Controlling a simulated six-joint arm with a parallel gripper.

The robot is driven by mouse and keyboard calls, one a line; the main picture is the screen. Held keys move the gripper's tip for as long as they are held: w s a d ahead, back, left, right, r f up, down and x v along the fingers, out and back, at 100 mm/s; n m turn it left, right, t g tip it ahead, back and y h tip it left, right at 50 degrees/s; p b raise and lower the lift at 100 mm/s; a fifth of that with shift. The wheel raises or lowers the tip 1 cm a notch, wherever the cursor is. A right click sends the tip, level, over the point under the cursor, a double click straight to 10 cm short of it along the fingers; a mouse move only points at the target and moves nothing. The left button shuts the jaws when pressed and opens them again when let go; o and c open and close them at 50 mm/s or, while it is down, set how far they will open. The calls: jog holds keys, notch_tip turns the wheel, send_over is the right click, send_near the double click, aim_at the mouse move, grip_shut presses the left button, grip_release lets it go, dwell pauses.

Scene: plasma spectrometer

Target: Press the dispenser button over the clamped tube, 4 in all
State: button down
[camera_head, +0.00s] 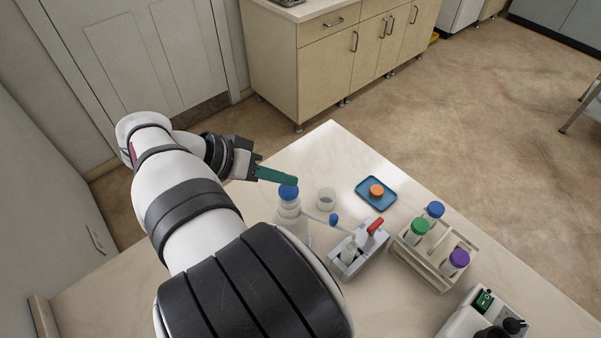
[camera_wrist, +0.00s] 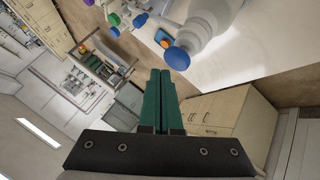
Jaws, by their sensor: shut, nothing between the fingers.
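The dispenser is a clear bottle (camera_head: 291,226) with a blue button (camera_head: 289,192) on top; the button also shows in the wrist view (camera_wrist: 177,58). Its thin spout runs right to a blue tip (camera_head: 333,219) near the open mouth of the clear tube (camera_head: 349,251). The tube stands upright in a grey clamp (camera_head: 357,260) with a red handle (camera_head: 375,226). My gripper (camera_head: 296,181), with green fingers, is shut and empty. Its fingertips are right by the button, seemingly just above it; I cannot tell if they touch. The fingers also show in the wrist view (camera_wrist: 161,72).
A small clear cup (camera_head: 326,199) stands right of the bottle. A blue tray (camera_head: 363,186) holds an orange cap (camera_head: 376,190). A rack (camera_head: 437,262) at right holds tubes with green, blue and purple caps. A white device (camera_head: 470,321) stands at the front right.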

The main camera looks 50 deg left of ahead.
aim_at(283, 193)
jog(key=shift+r, duration=0.1)
jog(key=shift+r, duration=2.4)
dwell(0.8)
notch_tip(283, 193, up, 4)
jog(key=shift+f, duration=0.1)
jog(key=shift+f, duration=0.1)
jog(key=shift+f, duration=4.35)
jog(key=shift+f, duration=0.1)
jog(key=shift+f, duration=0.3)
